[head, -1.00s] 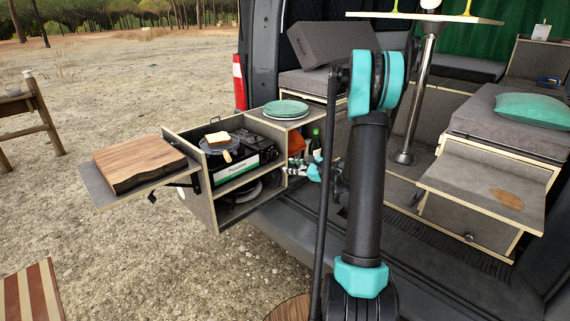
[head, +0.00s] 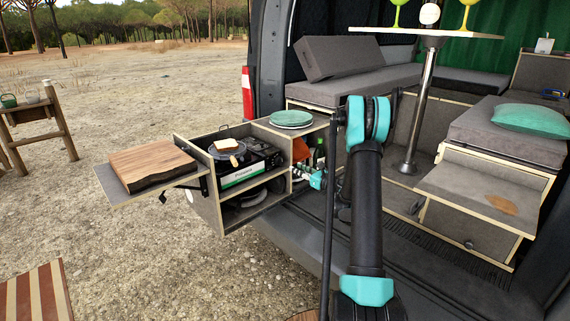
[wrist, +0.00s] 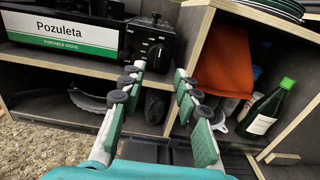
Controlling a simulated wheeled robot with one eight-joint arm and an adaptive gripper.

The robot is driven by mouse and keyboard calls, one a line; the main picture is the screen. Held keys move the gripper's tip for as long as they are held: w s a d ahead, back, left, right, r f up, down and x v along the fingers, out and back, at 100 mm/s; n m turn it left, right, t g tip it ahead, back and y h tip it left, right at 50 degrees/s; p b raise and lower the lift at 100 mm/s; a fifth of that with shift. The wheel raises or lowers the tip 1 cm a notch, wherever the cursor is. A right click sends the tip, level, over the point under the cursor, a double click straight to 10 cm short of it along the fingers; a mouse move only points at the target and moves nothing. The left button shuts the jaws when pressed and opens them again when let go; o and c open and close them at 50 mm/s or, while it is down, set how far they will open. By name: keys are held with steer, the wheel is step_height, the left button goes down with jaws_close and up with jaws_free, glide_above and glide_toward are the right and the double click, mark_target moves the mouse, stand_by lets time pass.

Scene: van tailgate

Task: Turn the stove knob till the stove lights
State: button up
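The portable stove (head: 240,181) stands on the upper shelf of the side cabinet. In the wrist view, its white and green label (wrist: 60,35) faces me, and the black round knob (wrist: 156,55) is on the dark panel right of the label. My gripper (wrist: 160,73) is open and empty, its two fingers pointing at the knob panel. The knob shows between and just beyond the fingertips; whether they touch it I cannot tell. In the head view my gripper (head: 299,173) is small, at the cabinet's right side. A pan (head: 218,154) with bread covers the burner; no flame is visible.
A cabinet divider (wrist: 190,68) stands close to the right finger. Beyond it are an orange item (wrist: 226,75) and a green bottle (wrist: 265,110). Plates (head: 291,119) lie on top. A cutting board (head: 150,165) rests on the side shelf at left.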

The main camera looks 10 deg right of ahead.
mark_target(282, 161)
steer(key=x, duration=0.9)
jaws_close()
